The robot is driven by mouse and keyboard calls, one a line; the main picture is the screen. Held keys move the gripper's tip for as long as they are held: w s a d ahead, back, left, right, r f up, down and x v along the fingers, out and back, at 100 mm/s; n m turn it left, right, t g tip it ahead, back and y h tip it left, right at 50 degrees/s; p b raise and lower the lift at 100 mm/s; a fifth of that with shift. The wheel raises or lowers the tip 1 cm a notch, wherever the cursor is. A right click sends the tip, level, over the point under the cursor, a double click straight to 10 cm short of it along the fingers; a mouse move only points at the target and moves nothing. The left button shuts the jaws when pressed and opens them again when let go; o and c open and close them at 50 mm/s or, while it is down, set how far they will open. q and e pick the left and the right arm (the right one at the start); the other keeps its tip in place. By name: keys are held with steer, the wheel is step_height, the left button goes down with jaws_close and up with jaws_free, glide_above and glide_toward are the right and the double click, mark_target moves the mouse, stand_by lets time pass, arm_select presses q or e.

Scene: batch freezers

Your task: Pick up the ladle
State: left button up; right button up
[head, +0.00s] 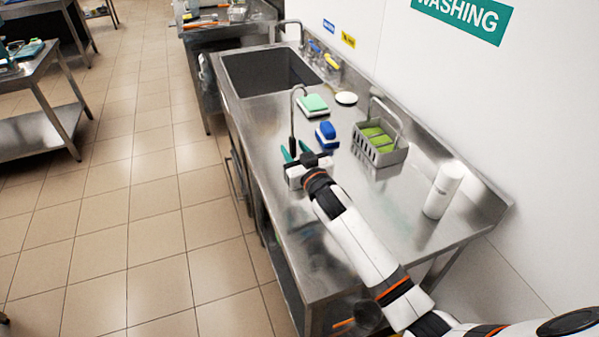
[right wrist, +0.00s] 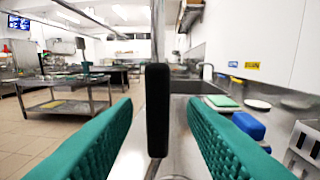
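The ladle (head: 292,120) shows in the head view as a thin metal rod with a hooked top, upright over the steel counter. In the right wrist view its black grip (right wrist: 158,110) stands upright, with thin metal above and below it. My right gripper (head: 295,151) is at the lower part of the rod. Its green fingers are open on both sides of the black grip, with a visible gap on each side. The ladle's lower end is hidden behind the gripper in the head view. My left gripper is not in view.
The steel counter (head: 265,135) has a sink (head: 268,70) at its far end. A green-topped sponge (head: 313,104), a blue brush (head: 326,134), a grey caddy (head: 383,153) and a white bottle (head: 443,190) stand right of the ladle. A wall bounds the right side.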

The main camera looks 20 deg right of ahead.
mark_target(293, 150)
steer(key=w, duration=0.3)
steer(key=shift+w+a+f, duration=0.15)
steer(key=shift+a, duration=0.1)
jaws_close()
